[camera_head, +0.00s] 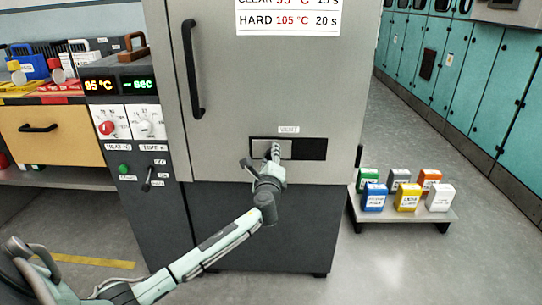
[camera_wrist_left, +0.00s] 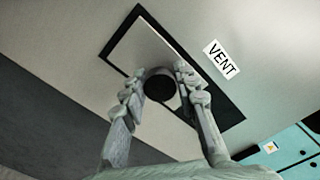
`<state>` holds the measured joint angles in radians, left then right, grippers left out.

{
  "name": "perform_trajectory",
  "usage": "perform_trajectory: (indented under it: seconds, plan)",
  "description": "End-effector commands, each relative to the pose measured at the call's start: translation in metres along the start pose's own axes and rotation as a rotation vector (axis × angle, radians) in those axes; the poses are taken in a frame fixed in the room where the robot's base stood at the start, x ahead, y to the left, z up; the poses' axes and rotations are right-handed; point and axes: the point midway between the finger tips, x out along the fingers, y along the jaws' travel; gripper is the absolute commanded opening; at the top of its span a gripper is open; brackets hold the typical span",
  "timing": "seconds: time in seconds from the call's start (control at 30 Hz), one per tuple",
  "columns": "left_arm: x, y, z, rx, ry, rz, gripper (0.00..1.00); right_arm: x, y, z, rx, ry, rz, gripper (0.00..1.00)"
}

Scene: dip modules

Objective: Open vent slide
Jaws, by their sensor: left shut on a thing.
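The vent slide (camera_head: 287,153) is a light metal plate in a dark slot on the front of the grey cabinet, below a small VENT label (camera_head: 288,129). The plate covers the left part of the slot, and the dark opening (camera_head: 313,149) shows at the right. In the left wrist view the plate (camera_wrist_left: 133,53) carries a round dark knob (camera_wrist_left: 159,84). My left gripper (camera_head: 275,153) is at the plate, its fingers (camera_wrist_left: 157,88) on either side of the knob and shut on it. My right gripper is not in view.
The cabinet door has a long black handle (camera_head: 193,68). A control panel with dials (camera_head: 126,125) stands to its left, beside a yellow drawer (camera_head: 38,132). A low stand (camera_head: 402,211) with several small coloured boxes is at the right. The floor beyond it is clear.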

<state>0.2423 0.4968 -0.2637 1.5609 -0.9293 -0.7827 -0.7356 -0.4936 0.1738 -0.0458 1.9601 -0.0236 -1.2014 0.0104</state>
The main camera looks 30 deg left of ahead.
Motion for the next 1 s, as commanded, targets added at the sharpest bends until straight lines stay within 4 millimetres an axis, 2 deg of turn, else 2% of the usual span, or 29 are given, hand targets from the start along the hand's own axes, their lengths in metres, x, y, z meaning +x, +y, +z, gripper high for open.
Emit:
perform_trajectory:
  seconds: [0.33,0.47,0.53,0.7,0.8,1.0]
  plan:
    - [0.000,-0.002,-0.005,-0.003,0.001,0.001,0.00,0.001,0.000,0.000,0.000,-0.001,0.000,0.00]
    - [0.000,-0.017,-0.027,-0.007,0.001,0.000,0.00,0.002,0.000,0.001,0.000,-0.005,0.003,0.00]
    - [0.000,-0.027,-0.043,-0.007,0.001,0.000,0.00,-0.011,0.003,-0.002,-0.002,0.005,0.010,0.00]
    - [0.000,-0.048,-0.075,-0.005,0.001,0.000,0.00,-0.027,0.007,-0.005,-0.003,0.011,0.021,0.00]
    - [0.000,-0.055,-0.085,-0.004,0.001,0.000,0.00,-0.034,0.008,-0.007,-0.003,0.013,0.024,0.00]
    - [0.000,-0.059,-0.088,-0.001,0.002,-0.001,0.00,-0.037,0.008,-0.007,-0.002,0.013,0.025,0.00]
